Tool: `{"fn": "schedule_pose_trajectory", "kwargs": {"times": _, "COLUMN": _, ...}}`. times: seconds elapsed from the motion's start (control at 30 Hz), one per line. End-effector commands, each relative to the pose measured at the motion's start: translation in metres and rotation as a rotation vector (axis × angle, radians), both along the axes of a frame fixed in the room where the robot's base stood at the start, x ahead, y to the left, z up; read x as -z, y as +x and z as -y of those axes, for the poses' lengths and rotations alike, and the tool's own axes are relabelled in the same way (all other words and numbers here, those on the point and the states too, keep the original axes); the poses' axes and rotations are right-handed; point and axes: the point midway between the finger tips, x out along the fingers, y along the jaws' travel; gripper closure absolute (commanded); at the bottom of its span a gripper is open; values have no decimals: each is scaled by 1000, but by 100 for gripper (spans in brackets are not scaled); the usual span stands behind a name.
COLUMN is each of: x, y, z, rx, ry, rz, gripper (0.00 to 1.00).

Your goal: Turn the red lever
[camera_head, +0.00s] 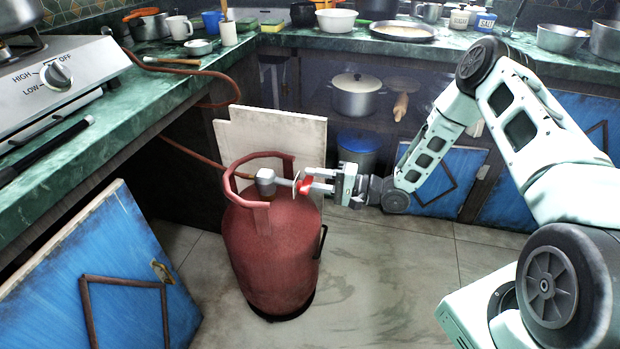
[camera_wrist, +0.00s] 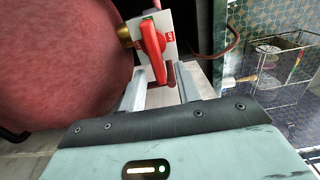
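The red lever (camera_head: 304,186) is on the regulator (camera_head: 266,183) at the top of the red gas cylinder (camera_head: 275,245). In the wrist view, the red lever (camera_wrist: 152,48) lies in front of a pale plate with red labels, beside a brass fitting (camera_wrist: 125,36). My gripper (camera_head: 318,181) is at the lever from the right in the head view. In the wrist view, my gripper (camera_wrist: 162,70) has its two fingers apart, with the lever's lower end between the fingertips. Gaps show on both sides of the lever. Exact contact is hard to tell.
A brown hose (camera_head: 190,150) runs from the regulator towards the counter. The stove (camera_head: 55,75) stands on the green counter at left. An open blue cabinet door (camera_head: 90,275) is at lower left. Open floor (camera_head: 400,275) lies right of the cylinder.

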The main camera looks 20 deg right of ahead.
Motion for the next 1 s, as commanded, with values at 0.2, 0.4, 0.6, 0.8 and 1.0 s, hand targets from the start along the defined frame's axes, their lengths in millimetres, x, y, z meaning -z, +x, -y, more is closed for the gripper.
{"fn": "schedule_pose_trajectory", "kwargs": {"times": 0.2, "x": -1, "y": -28, "z": 41, "rx": 5, "ry": 0, "rz": -2, "gripper": 67}}
{"fn": "schedule_pose_trajectory", "kwargs": {"times": 0.4, "x": -1, "y": -56, "z": 79, "rx": 4, "ry": -1, "rz": -2, "gripper": 67}}
{"fn": "schedule_pose_trajectory", "kwargs": {"times": 0.6, "x": -1, "y": -79, "z": 109, "rx": 3, "ry": 0, "rz": -1, "gripper": 67}}
{"fn": "schedule_pose_trajectory", "kwargs": {"times": 0.8, "x": 0, "y": -91, "z": 125, "rx": 0, "ry": 0, "rz": 0, "gripper": 67}}
{"fn": "schedule_pose_trajectory", "kwargs": {"times": 1.0, "x": 0, "y": -93, "z": 128, "rx": 0, "ry": 1, "rz": -1, "gripper": 67}}
